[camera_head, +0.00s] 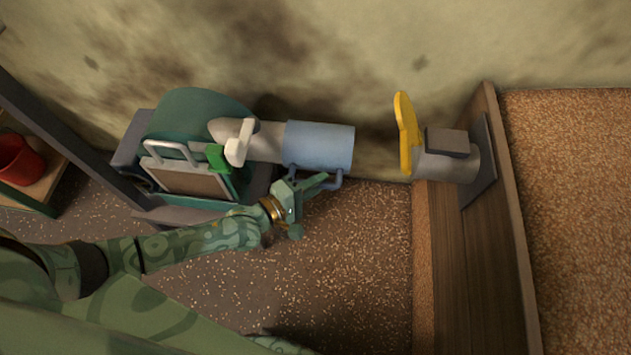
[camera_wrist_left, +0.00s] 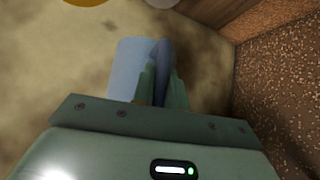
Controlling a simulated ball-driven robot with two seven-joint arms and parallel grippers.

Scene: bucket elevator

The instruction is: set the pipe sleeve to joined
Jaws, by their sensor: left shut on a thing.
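The pipe sleeve (camera_head: 320,146) is a light blue cylinder with a blue handle below it, around the right end of a grey pipe (camera_head: 265,142). A gap separates it from a second grey pipe stub (camera_head: 445,163) on the right, by a wooden wall. My left gripper (camera_head: 318,182) is at the sleeve's handle, below the sleeve, and is shut on it. In the left wrist view the fingers (camera_wrist_left: 162,88) close around the blue handle, with the sleeve (camera_wrist_left: 128,66) beside them on the left. My right gripper is not in view.
A yellow paddle-shaped part (camera_head: 404,133) stands at the stub's left end. A green machine housing (camera_head: 200,110) with a white lever (camera_head: 240,143) is at the left. A red bucket (camera_head: 18,158) sits on a shelf at far left. Grain-covered ground (camera_head: 350,270) lies below, clear of objects.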

